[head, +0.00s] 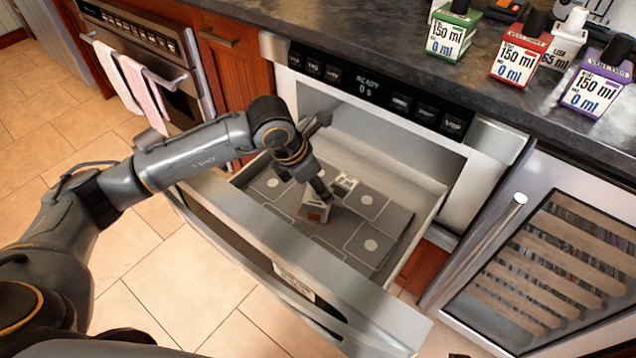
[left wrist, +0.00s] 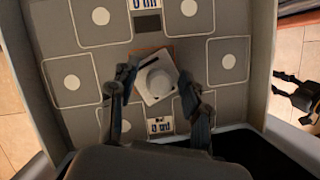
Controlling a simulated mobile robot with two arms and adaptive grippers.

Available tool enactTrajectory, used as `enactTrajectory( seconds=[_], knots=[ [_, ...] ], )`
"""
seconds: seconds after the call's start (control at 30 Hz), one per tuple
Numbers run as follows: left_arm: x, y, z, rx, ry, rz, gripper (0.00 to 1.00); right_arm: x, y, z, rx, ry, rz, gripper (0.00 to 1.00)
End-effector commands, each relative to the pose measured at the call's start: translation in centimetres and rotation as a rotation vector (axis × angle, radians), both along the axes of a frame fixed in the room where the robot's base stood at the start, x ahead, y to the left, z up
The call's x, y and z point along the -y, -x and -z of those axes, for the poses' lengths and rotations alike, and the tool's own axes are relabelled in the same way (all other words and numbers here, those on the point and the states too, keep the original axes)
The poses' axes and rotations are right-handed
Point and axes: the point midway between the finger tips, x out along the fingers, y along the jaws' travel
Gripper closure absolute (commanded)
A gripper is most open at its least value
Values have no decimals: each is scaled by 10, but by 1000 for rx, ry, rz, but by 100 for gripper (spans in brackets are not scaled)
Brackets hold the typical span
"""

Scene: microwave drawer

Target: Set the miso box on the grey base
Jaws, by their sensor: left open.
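My left gripper (head: 318,188) reaches down into the open drawer.
The drawer front (head: 255,255) and side walls enclose the floor. Green (head: 452,35), red (head: 520,55) and purple (head: 597,85) containers stand on the counter. Several marked squares are bare.

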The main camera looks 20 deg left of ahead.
Motion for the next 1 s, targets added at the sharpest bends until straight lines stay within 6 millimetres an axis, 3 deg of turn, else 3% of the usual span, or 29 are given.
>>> enactTrajectory(
  seconds=[0.5,0.7,1.0],
  knots=[
    [-26,27,-93,6,-1,0,53,0,6,44,-29,3,-5,60],
    [-30,33,-109,2,1,0,53,0,8,52,-33,2,-5,60],
    [-31,34,-111,1,0,0,53,0,9,53,-33,2,-5,60]
  ],
)
